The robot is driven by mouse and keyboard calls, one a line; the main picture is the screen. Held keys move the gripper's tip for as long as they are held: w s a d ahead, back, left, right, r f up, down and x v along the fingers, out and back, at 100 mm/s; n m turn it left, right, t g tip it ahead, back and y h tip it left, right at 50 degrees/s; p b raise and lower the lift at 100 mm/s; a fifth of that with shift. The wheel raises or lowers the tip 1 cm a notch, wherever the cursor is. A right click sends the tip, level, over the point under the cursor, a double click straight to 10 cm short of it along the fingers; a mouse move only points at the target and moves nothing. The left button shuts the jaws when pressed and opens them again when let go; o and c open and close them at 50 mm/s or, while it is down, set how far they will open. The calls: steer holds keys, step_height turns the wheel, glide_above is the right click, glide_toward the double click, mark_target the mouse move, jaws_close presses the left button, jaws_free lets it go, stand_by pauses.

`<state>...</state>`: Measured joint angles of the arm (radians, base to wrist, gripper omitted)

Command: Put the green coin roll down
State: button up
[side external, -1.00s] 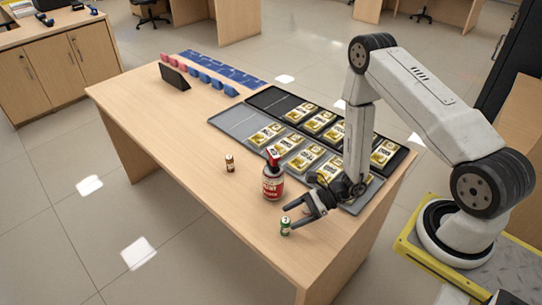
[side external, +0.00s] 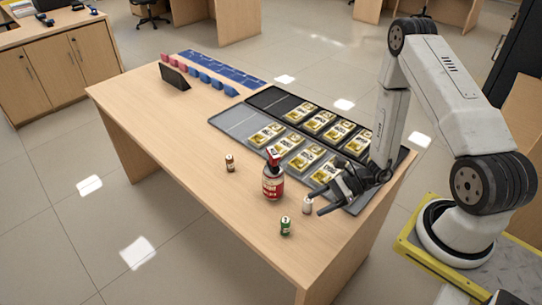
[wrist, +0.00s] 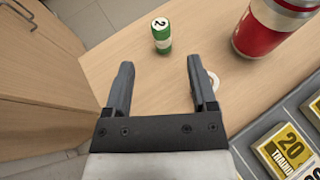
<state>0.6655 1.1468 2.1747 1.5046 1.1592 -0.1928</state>
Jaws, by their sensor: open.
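The green coin roll (side external: 286,227) stands upright on the wooden counter, near its front edge. In the wrist view the green coin roll (wrist: 163,40) has a pale top marked "2" and stands beyond the fingertips, apart from them. My gripper (side external: 316,204) is open and empty, to the right of the roll. In the wrist view both fingers of my gripper (wrist: 160,66) are spread with bare counter between them.
A white roll (side external: 307,206) stands close by my gripper, partly hidden behind a finger in the wrist view. Trays of banknote bundles (side external: 270,134) lie behind.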

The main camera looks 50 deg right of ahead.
stand_by(0.5)
steer(key=s+a+r+n+g+h, duration=0.3)
steer(key=s+r+n+g+h, duration=0.2)
steer(key=r+n+g, duration=0.6)
steer(key=w+r+n+t+h, duration=0.4)
steer(key=r+n+t+h, duration=0.2)
steer(key=n, duration=0.7)
steer(key=shift+d+r+t+h, duration=0.35)
steer(key=shift+r+t+h, duration=0.05)
steer(key=shift+r, duration=0.1)
